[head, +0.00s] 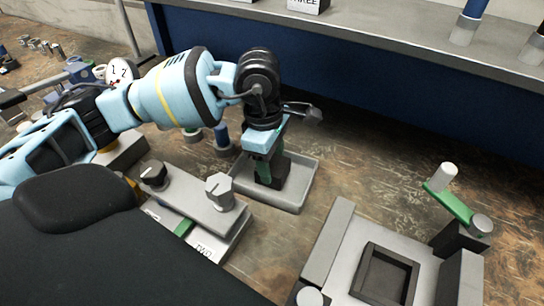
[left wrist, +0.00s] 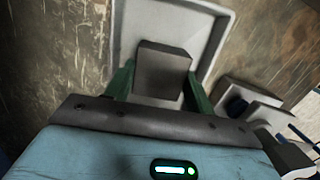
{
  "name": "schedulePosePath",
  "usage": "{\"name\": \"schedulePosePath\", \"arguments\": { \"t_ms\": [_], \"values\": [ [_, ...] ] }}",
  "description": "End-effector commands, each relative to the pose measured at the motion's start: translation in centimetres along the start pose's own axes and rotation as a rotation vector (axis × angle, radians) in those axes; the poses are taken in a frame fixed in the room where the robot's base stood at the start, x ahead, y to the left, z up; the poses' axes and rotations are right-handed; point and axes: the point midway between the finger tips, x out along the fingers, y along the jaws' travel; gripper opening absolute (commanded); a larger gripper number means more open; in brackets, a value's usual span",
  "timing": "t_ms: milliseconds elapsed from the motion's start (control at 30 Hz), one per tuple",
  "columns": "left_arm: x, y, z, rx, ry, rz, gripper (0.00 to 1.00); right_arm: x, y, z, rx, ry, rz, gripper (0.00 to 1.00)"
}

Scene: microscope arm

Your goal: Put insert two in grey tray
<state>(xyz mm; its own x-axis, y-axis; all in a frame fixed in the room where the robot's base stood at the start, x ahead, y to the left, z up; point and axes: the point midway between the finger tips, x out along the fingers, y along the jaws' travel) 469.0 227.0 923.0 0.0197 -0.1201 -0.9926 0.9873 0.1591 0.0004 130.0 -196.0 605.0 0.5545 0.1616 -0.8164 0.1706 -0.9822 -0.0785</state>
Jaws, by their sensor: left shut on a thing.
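My left gripper (head: 270,168) reaches down over the grey tray (head: 298,195), with its green fingers on both sides of a dark grey block, the insert (head: 264,183). In the left wrist view the insert (left wrist: 163,70) sits between the fingertips of my left gripper (left wrist: 160,88), with the tray (left wrist: 222,38) around and beneath it. The insert is inside the tray's outline, low and near its floor; I cannot tell whether it touches. No number shows on the insert. My right gripper is not in view.
A grey stand (head: 188,198) with knobs and a "TWO" label is left of the tray. A grey fixture (head: 343,240) with a square dark recess and a green lever (head: 450,204) stand at the right. A raised shelf (head: 400,38) runs along the back. Bare table lies right of the tray.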

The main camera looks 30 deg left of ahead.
Motion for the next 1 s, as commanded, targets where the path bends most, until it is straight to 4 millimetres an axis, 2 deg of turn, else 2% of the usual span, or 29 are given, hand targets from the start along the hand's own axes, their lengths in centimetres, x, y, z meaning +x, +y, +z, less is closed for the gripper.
{"name": "schedulePosePath", "arguments": {
  "t_ms": [67, 100, 233, 500, 633, 767, 1000],
  "values": [
    [0.1, 0.1, 0.0, 0.001, -0.003, 0.004, 0.00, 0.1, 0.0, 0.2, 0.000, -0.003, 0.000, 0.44],
    [0.2, 0.0, 0.0, 0.000, 0.000, -0.001, 0.59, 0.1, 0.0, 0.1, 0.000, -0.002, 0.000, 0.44],
    [0.1, 0.0, 0.0, 0.000, 0.000, 0.000, 0.76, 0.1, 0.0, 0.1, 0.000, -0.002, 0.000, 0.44],
    [0.1, 0.0, 0.0, 0.000, 0.000, 0.000, 0.76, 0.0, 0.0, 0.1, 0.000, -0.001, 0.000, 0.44],
    [-0.6, 0.1, 0.0, 0.000, 0.000, 0.003, 0.76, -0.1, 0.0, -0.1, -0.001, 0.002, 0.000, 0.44],
    [-2.5, 0.1, 0.1, 0.000, -0.001, 0.003, 0.76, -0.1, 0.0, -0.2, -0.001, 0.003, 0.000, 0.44],
    [-7.3, 0.1, 0.1, 0.001, -0.001, 0.004, 0.76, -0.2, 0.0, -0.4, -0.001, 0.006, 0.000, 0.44]
  ]
}}
